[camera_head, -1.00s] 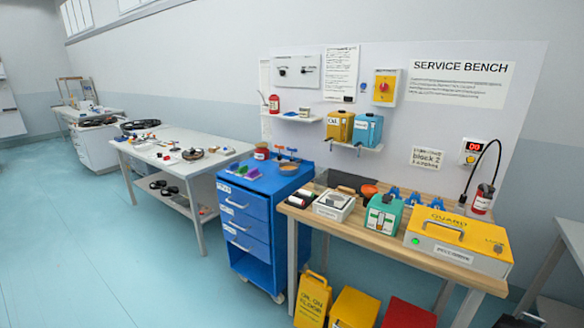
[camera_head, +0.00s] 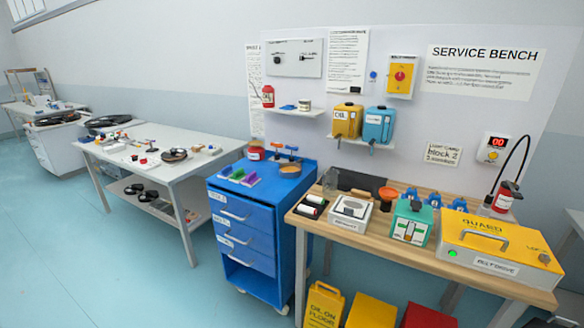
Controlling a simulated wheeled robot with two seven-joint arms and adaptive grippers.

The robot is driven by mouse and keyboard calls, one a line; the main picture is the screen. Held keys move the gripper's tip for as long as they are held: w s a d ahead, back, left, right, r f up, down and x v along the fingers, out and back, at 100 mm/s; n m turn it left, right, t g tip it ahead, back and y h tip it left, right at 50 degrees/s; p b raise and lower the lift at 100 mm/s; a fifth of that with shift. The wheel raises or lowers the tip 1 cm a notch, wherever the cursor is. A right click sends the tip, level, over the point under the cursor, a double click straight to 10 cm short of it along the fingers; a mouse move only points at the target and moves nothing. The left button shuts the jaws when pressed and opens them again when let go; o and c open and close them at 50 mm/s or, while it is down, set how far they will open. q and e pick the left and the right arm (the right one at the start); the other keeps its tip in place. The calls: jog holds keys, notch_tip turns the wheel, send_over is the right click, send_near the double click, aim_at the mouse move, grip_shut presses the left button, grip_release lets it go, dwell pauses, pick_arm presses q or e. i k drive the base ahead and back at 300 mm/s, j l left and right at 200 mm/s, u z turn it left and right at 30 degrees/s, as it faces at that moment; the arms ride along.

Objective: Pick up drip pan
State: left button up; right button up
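I cannot single out a drip pan with certainty. A dark flat panel or pan (camera_head: 362,181) stands at the back of the wooden service bench (camera_head: 400,256), partly hidden by an orange-brown bowl or funnel (camera_head: 388,194) and other items. A small black tray (camera_head: 312,206) with red-and-white rolls lies at the bench's left end. Neither of my grippers is in view.
A blue drawer cart (camera_head: 246,238) stands left of the bench, and a white work table (camera_head: 190,168) is farther left. A yellow guard box (camera_head: 500,250) fills the bench's right end. Yellow and red containers (camera_head: 370,312) stand beneath it. Floor at left is clear.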

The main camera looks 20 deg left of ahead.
aim_at(290, 170)
jog(key=i+j+z, duration=0.1)
jog(key=j, duration=0.3)
jog(key=i+j+z, duration=0.1)
jog(key=j, duration=0.3)
jog(key=i+j, duration=0.2)
jog(key=j, duration=0.25)
jog(key=i+j+z, duration=0.15)
jog(key=j, duration=0.25)
jog(key=i+j+z, duration=0.1)
jog(key=j, duration=0.35)
